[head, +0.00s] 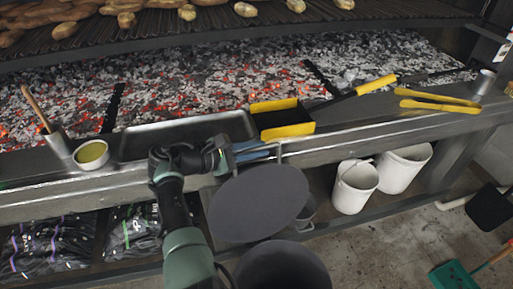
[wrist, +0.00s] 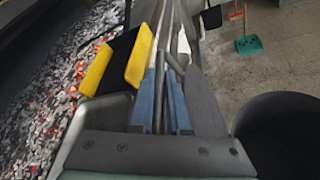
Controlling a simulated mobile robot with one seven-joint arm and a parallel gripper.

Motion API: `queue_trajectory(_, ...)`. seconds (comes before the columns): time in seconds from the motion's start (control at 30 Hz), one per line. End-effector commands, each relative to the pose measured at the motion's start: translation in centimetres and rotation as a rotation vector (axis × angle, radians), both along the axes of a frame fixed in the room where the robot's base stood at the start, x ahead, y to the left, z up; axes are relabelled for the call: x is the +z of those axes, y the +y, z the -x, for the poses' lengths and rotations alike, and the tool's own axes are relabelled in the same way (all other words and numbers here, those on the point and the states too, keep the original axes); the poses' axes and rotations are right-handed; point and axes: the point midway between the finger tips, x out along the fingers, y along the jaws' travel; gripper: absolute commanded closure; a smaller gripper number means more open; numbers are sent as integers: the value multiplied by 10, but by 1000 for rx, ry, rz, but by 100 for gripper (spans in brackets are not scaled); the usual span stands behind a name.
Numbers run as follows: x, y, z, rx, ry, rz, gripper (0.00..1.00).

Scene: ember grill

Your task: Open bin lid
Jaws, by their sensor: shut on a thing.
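The bin lid (head: 260,205) is a dark grey disc, tilted up steeply in front of the grill's lower shelf. In the wrist view the lid (wrist: 206,105) shows nearly edge-on, right beside the fingers. The dark round bin (head: 283,268) stands below it at the bottom of the head view, its top uncovered; it also shows at the right of the wrist view (wrist: 285,130). My gripper (head: 262,153), with blue fingers, is shut on a thin metal bar at the lid's upper edge, seemingly its handle. The bar (wrist: 162,75) runs between the fingers; the exact contact is partly hidden.
A yellow-edged dark pan (head: 283,118) and a metal tray (head: 190,132) lie on the ledge close to my gripper. Yellow tongs (head: 438,104) lie farther right. White buckets (head: 355,187) stand under the ledge. The floor at right is mostly clear, with a green dustpan (head: 453,274).

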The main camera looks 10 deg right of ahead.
Motion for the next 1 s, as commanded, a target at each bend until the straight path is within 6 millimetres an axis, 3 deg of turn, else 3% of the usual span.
queue_trajectory(0.13,-1,0,0,2,3,-2,100)
queue_trajectory(0.17,-1,0,0,2,3,-2,83)
queue_trajectory(0.33,-1,0,0,1,2,-1,55)
queue_trajectory(0.7,2,6,2,1,1,-1,55)
queue_trajectory(1.0,22,57,20,5,0,0,55)
